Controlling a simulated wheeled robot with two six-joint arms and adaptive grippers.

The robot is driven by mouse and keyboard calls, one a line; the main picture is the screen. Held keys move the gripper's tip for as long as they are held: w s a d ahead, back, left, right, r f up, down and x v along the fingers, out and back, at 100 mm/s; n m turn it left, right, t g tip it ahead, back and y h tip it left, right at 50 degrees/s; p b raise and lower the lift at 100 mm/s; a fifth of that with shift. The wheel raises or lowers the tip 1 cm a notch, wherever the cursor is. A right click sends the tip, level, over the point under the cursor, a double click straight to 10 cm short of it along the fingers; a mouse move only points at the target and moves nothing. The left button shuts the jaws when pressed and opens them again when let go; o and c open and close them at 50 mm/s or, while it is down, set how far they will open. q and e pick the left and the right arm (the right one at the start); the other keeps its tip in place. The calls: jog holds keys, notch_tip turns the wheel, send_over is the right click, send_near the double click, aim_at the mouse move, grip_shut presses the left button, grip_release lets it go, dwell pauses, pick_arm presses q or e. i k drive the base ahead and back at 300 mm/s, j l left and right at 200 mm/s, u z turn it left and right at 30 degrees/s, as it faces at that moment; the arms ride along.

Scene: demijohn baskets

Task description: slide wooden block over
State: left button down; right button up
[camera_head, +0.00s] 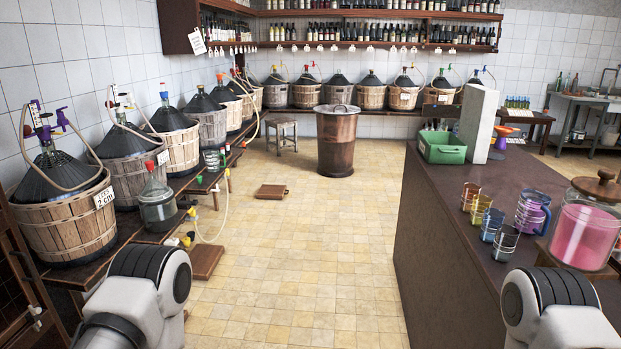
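A flat brown wooden block (271,191) lies on the tiled floor, in the aisle left of centre. A second, larger-looking brown wooden block (206,262) lies on the floor nearer to me, beside the low bench on the left. I cannot tell from this view which of the two the task names. Parts of my two arms show at the bottom left and bottom right, but neither gripper is in view.
Demijohns in baskets (70,218) line the left bench, with hoses hanging near the blocks. A dark counter (440,215) with cups bounds the right. The middle floor is clear.

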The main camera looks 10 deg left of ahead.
aim_at(266, 191)
jog(key=i+j, duration=0.25)
jog(key=i, duration=0.95)
jog(key=i+j+u, duration=0.1)
jog(key=i+j, duration=0.2)
jog(key=i, duration=0.95)
jog(key=i+j, duration=0.15)
jog(key=i, duration=1.05)
jog(key=i+j, duration=0.2)
jog(key=i, duration=1)
jog(key=i+j+u, duration=0.1)
jog(key=i, duration=1.15)
jog(key=i+j+z, duration=0.35)
jog(key=i+j, duration=0.15)
jog(key=i+j+z, duration=0.3)
jog(key=i+j, duration=0.15)
jog(key=j, duration=0.2)
jog(key=i+j+z, duration=0.2)
jog(key=j, duration=0.15)
jog(key=i+j+z, duration=0.15)
jog(key=j, duration=0.2)
jog(key=i+j+z, duration=0.15)
jog(key=j, duration=0.25)
jog(key=i+j+z, duration=0.2)
jog(key=j, duration=0.2)
jog(key=k, duration=0.05)
